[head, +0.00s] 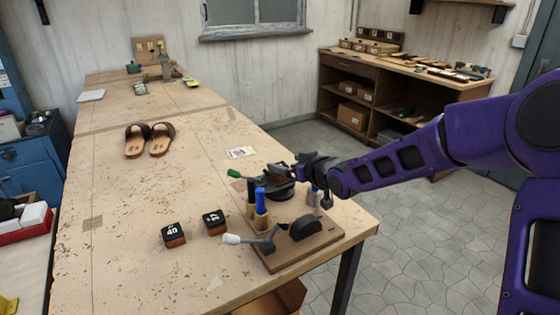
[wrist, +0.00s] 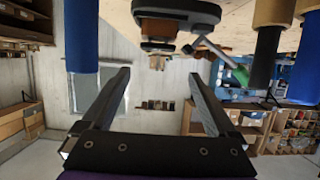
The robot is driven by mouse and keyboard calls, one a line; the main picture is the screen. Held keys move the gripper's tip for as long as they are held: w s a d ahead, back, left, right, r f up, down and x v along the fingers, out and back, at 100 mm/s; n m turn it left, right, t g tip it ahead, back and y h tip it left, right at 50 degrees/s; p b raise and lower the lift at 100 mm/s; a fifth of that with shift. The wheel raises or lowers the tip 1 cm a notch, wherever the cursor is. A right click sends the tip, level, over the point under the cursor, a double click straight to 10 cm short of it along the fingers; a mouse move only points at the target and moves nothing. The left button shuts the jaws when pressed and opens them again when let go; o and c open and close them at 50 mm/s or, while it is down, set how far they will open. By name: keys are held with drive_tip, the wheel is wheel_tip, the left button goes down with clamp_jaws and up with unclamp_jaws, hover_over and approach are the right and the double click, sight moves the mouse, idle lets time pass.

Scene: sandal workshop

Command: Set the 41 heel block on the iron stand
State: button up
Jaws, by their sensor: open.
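A dark block (head: 214,221) with a white label, which seems to read 41, lies on the workbench. A similar block marked 40 (head: 173,235) lies to its left. A black metal piece (head: 272,193), which looks like the iron stand, stands near the bench's right edge. A reddish-brown piece (head: 279,169) shows at its top; I cannot tell what it is. The wrist view, upside down, shows a black oval plate (wrist: 178,11). My gripper (head: 294,169) is over the right edge beside the stand. In the wrist view my gripper (wrist: 160,78) is open, with nothing between its fingers.
A blue-handled tool (head: 260,201) stands upright before the stand. Sandals (head: 150,139) lie farther back, beyond a paper card (head: 241,152). The bench's left side is mostly clear.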

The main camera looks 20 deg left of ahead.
drive_tip(key=v, duration=0.7)
drive_tip(key=shift+w, duration=0.15)
